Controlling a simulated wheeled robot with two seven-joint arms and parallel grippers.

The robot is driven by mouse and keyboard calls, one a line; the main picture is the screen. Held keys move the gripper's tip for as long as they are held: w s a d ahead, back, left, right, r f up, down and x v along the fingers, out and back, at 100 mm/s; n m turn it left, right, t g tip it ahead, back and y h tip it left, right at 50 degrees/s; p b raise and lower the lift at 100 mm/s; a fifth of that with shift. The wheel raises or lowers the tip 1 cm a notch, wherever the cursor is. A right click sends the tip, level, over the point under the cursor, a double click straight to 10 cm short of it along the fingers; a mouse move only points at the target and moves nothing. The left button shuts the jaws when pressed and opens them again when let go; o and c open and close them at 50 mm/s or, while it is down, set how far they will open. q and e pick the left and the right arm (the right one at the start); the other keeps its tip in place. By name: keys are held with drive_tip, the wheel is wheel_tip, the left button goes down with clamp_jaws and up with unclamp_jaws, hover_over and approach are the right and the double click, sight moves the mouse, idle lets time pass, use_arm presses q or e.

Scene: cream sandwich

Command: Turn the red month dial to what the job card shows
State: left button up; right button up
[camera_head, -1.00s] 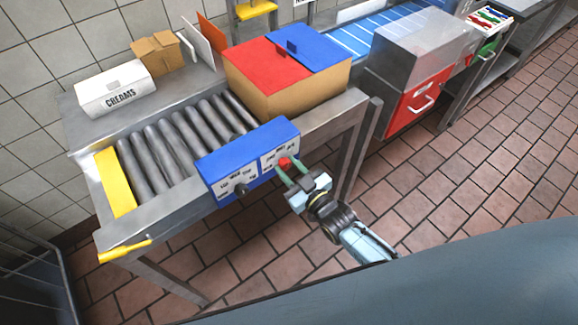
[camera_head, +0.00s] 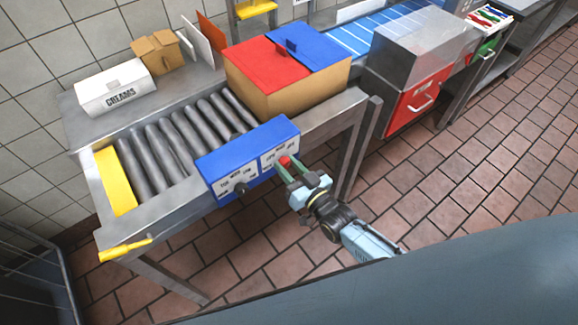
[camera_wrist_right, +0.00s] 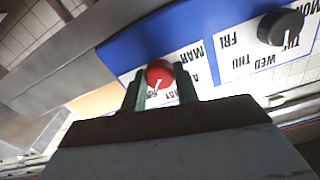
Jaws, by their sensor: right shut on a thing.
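The red month dial (camera_head: 285,161) is on the right half of the blue panel (camera_head: 222,160) at the conveyor's front. My right gripper (camera_head: 286,166) is shut on it, with a green finger on either side. In the right wrist view the dial (camera_wrist_right: 159,74) sits between the fingertips, with a white pointer mark, and MAR is legible on the label beside it. Other month names are partly hidden by the fingers. A black day dial (camera_head: 240,188) sits to the left, and it also shows in the right wrist view (camera_wrist_right: 281,26). I cannot make out a job card. My left gripper is out of view.
The roller conveyor (camera_head: 172,150) lies behind the panel. A box with red and blue lids (camera_head: 262,92) and a white CREAMS box (camera_head: 116,88) stand on the table. A yellow handle (camera_head: 125,250) sticks out at the table's left corner. The floor in front is clear.

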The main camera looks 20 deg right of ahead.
drive_tip(key=o, duration=1)
drive_tip(key=shift+c, duration=0.2)
drive_tip(key=v, duration=1.3)
drive_tip(key=shift+s, duration=0.2)
